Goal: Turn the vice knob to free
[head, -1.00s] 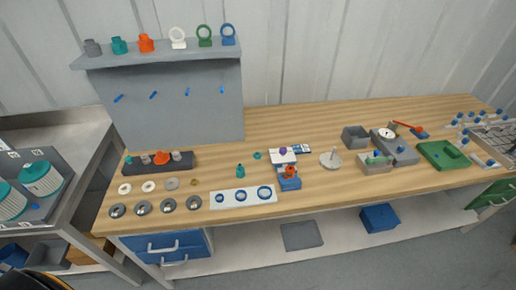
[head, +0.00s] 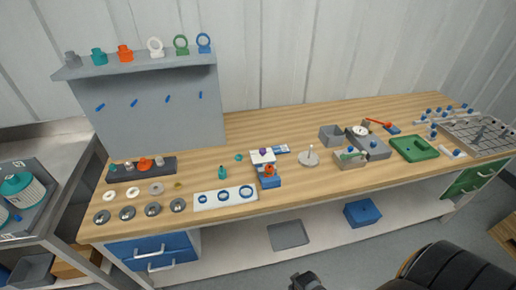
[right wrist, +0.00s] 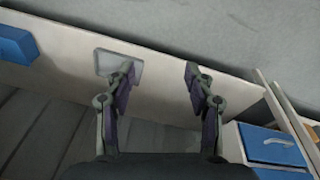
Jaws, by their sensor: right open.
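A small blue fixture (head: 270,183) with an orange knob (head: 268,170) stands near the front edge of the bench, at its middle, in the head view. A white block with a purple piece (head: 263,153) sits just behind it. I cannot tell the knob's setting. A grey fixture with a green bar (head: 353,154) stands further right; I cannot tell which of the two is the vice. My right gripper (right wrist: 158,84) is open and empty in the right wrist view, facing the lower shelf and floor. In the head view only a dark part of it shows at the bottom edge. My left gripper is out of view.
A white plate with blue rings (head: 225,207) lies left of the blue fixture. A round grey stand (head: 308,160) and a green tray (head: 413,149) are to the right. A blue box (head: 362,213) and grey mat (head: 288,234) lie on the lower shelf (right wrist: 160,88).

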